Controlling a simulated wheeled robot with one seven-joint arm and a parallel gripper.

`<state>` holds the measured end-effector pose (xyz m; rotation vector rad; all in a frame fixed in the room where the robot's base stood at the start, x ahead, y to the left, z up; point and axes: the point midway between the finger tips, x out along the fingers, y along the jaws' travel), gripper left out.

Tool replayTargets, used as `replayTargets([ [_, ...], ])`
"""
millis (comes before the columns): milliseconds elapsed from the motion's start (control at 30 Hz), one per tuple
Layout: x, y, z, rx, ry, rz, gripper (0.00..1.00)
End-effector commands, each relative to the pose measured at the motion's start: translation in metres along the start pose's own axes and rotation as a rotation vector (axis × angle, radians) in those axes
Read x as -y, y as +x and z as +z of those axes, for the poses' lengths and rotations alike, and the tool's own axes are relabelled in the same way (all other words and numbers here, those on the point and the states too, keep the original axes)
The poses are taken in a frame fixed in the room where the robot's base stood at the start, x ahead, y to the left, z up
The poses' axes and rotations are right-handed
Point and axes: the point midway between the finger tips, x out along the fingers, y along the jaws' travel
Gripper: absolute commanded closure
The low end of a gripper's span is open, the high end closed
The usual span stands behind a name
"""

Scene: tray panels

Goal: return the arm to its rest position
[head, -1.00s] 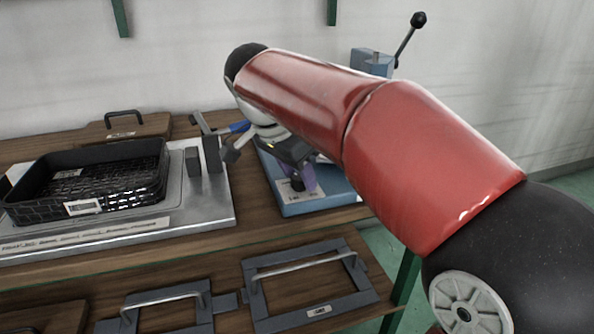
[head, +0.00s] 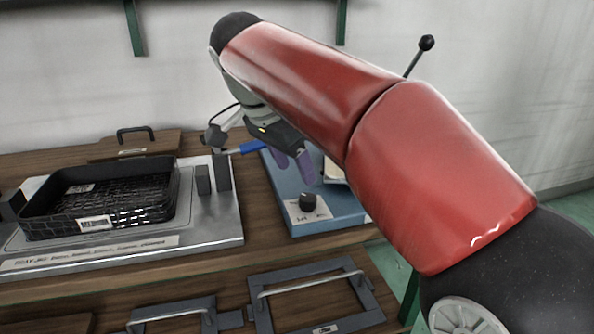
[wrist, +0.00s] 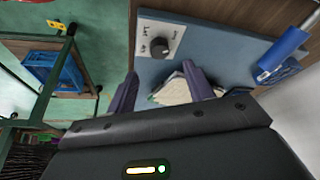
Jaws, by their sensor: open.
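My red arm reaches across the head view from lower right to upper left. My gripper (head: 294,166) hangs over the blue panel (head: 328,224) right of the tray fixture. In the wrist view my gripper (wrist: 164,93) has its two purple fingers apart, with nothing held between them. The blue panel (wrist: 205,45) with a black knob (wrist: 159,48) lies below the fingers. A pale item (wrist: 172,92) shows on the panel behind the fingers; my arm partly hides it in the head view.
A black mesh tray (head: 60,215) sits on a metal fixture (head: 215,228) at left. A blue-handled tool (head: 252,146) is close to my gripper. Framed panels with handles (head: 300,280) lie on the lower shelf. A black-knobbed lever (head: 426,42) stands behind my arm.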

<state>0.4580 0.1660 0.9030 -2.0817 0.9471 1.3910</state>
Motion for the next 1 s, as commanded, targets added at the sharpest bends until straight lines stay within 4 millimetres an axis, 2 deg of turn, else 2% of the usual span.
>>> replayTargets([
  [267, -0.001, 0.000, 0.000, 0.000, -0.003, 0.000, 0.48],
  [367, -0.012, 0.004, -0.003, 0.001, -0.038, -0.009, 0.48],
  [467, -0.038, 0.014, -0.007, 0.007, -0.130, -0.033, 0.48],
  [667, -0.122, 0.058, -0.001, 0.020, -0.398, -0.135, 0.48],
  [800, -0.179, 0.099, 0.017, 0.003, -0.559, -0.226, 0.48],
  [900, -0.210, 0.126, 0.033, -0.026, -0.649, -0.286, 0.48],
  [1000, -0.230, 0.147, 0.048, -0.057, -0.710, -0.329, 0.48],
])
